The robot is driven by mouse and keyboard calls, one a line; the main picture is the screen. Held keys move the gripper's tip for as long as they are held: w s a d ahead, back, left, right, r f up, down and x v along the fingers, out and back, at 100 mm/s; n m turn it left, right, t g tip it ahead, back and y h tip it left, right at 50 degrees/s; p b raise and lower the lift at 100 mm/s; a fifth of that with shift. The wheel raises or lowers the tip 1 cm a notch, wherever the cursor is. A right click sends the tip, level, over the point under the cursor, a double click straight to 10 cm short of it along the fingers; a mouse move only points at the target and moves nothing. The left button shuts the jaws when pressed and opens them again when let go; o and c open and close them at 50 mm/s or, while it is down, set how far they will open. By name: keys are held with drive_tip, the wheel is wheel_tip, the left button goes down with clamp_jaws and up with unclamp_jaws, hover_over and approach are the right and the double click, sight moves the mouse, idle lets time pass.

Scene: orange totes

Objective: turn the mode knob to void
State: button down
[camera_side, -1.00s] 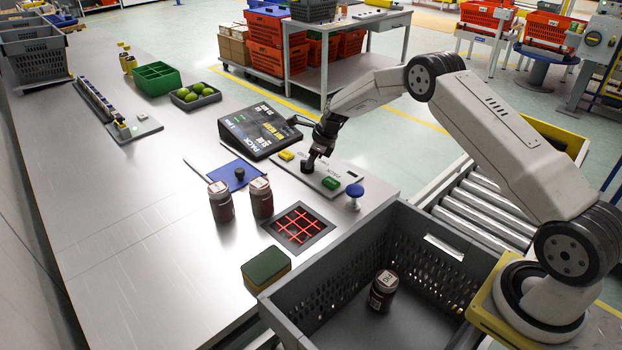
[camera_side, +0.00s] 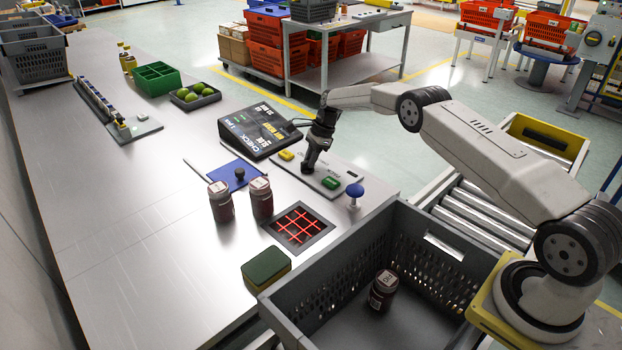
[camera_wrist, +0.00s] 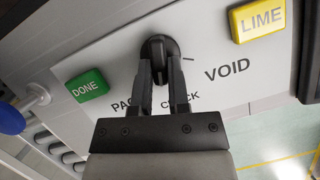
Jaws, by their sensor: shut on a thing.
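The mode knob (camera_wrist: 158,44) is dark and round, on a light grey panel (camera_wrist: 215,55) in the wrist view. PACK, CHECK and VOID are printed around it; VOID is to its right in the picture, CHECK is partly covered. My gripper (camera_wrist: 160,64) is shut on the knob, one finger on each side. In the side view my gripper (camera_side: 309,168) stands upright over the panel and mostly hides the knob. Where the knob's pointer sits is not clear. The dark display (camera_side: 260,131) behind the panel reads CHECK.
On the panel are a yellow LIME button (camera_wrist: 258,21) and a green DONE button (camera_wrist: 87,86). A blue mushroom button (camera_side: 354,191) stands at its right end. Two dark red jars (camera_side: 221,202) and a grey tote (camera_side: 395,228) are nearer.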

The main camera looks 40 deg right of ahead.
drive_tip(key=shift+w+n+g, duration=0.1)
drive_tip(key=shift+n+g, duration=0.2)
drive_tip(key=shift+n, duration=0.6)
drive_tip(key=c, duration=0.6)
unclamp_jaws()
drive_tip(key=shift+r, duration=0.15)
drive_tip(key=v, duration=0.7)
drive_tip(key=shift+d+r, duration=0.25)
